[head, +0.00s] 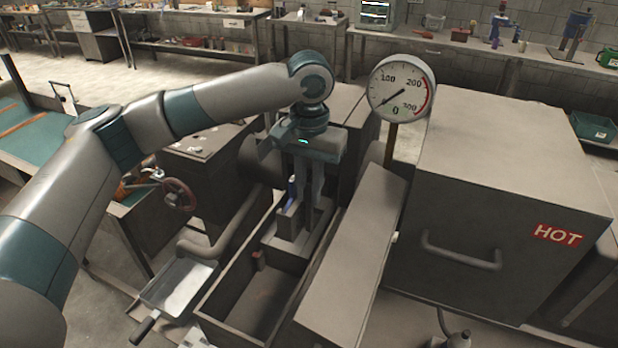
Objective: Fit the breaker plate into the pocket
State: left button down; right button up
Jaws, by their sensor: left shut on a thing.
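My left gripper (309,224) points straight down over the long open-topped trough (256,310), at a grey block-like fitting (288,221) inside its far part. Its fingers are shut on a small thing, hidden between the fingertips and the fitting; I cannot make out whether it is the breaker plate. A thin blue part (292,189) stands upright just left of the fingers. The pocket is not clearly visible, and I cannot tell whether the held thing touches the fitting. My right gripper is not in view.
A dial gauge (401,87) on a post stands right of my left gripper. A long sloping cover (353,255) lies along the trough's right side. A large box marked HOT (500,170) stands further right. A handled metal pan (178,284) and red handwheel (180,195) are at left.

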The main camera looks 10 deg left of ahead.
aim_at(310, 203)
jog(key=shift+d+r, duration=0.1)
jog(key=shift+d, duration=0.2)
pick_arm(q)
jog(key=shift+f+p, duration=0.55)
jog(key=shift+f, duration=1.25)
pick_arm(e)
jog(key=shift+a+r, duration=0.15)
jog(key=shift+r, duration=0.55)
pick_arm(q)
jog(key=shift+p, duration=0.3)
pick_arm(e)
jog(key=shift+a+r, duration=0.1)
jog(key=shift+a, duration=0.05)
pick_arm(q)
jog(key=c, duration=1.7)
grip_release()
jog(key=shift+f, duration=0.15)
jog(key=shift+s, duration=0.1)
